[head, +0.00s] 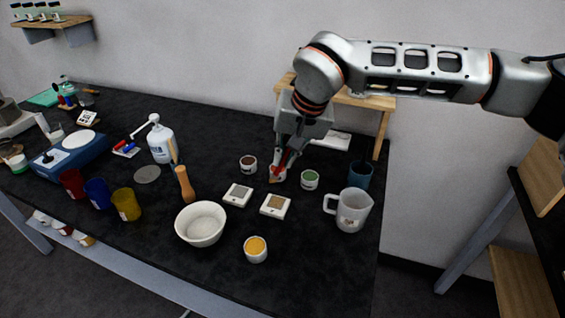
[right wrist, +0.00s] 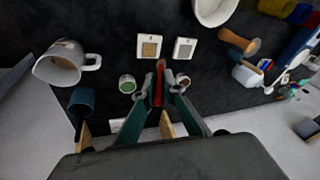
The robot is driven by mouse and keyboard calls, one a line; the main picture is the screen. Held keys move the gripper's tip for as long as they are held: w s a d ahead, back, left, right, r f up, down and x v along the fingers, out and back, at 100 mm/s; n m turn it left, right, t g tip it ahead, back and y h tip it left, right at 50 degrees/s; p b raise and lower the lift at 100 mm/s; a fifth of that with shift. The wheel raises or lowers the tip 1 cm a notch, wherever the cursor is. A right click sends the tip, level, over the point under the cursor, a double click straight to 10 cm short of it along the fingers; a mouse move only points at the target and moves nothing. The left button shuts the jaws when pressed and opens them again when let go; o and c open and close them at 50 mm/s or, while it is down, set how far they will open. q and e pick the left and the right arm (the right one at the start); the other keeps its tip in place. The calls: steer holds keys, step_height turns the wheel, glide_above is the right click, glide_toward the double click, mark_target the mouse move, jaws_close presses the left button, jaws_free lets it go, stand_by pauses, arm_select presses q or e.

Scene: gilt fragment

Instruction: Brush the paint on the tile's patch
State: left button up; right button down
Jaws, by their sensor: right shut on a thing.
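My right gripper (head: 283,168) is shut on a brush with a red handle (right wrist: 158,88). The brush's tan tip (head: 275,180) points down toward the table, behind the tiles; I cannot tell whether it touches anything. Two white square tiles lie side by side. One tile (head: 265,212) has a tan patch (head: 276,204), which also shows in the right wrist view (right wrist: 149,49). The other tile (head: 229,199) has a paler grey-brown patch (head: 239,194). A brown pot (head: 248,170) and a green pot (head: 310,184) flank the gripper. My left gripper is not in view.
A yellow pot (head: 256,256) and a white bowl (head: 200,235) stand at the front. A pitcher (head: 353,215) and a blue cup (head: 359,176) are at right. A wooden-handled tool (head: 185,185), a white bottle (head: 161,146) and coloured cups (head: 127,208) stand left. A wooden stand (head: 382,130) is behind.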

steer(key=shift+f+b, duration=0.5)
steer(key=shift+f, duration=0.25)
arm_select(q)
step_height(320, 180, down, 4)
steer(key=b, duration=0.2)
steer(key=shift+b, duration=0.4)
arm_select(e)
steer(key=shift+h, duration=0.3)
step_height(320, 180, down, 6)
steer(key=shift+a+r, duration=0.1)
steer(key=shift+r, duration=0.05)
steer(key=shift+f, duration=0.2)
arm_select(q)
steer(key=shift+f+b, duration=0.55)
arm_select(e)
steer(key=shift+f, duration=0.7)
